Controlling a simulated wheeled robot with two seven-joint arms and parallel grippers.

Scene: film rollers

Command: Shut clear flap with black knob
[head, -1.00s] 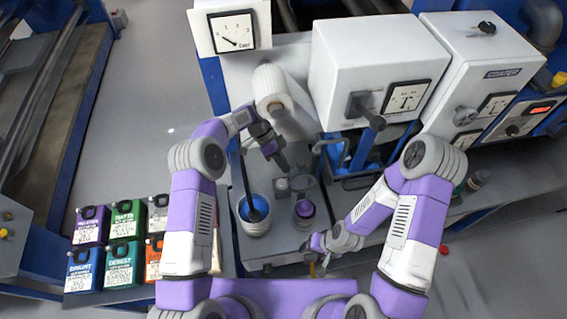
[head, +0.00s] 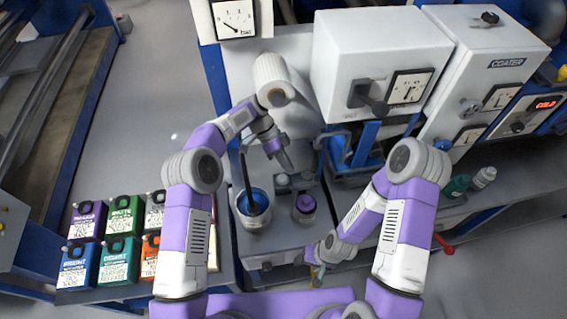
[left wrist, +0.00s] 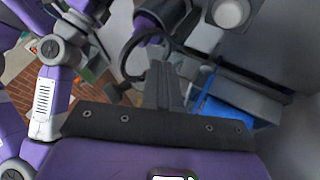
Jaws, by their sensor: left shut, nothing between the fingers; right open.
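My left gripper (head: 286,162) points down over the bench, left of the blue-framed coater opening. Its fingers are closed together and empty, and they also show in the left wrist view (left wrist: 160,82). A thin, dark curved rim (head: 322,143), perhaps the edge of the clear flap, stands just right of the fingertips, left of the blue frame (head: 367,143). In the left wrist view a dark curved rim passes behind the fingers. The clear pane and black knob are too faint to tell apart. My right gripper (head: 315,264) is low by the bench front, open and away from the flap.
A white pot with blue liquid and a dark stirrer (head: 254,213) and a purple-topped jar (head: 304,206) stand near the bench front. A white roll (head: 272,78) stands behind my left gripper. The coater box (head: 380,55) rises behind. Several labelled cans (head: 122,215) stand left.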

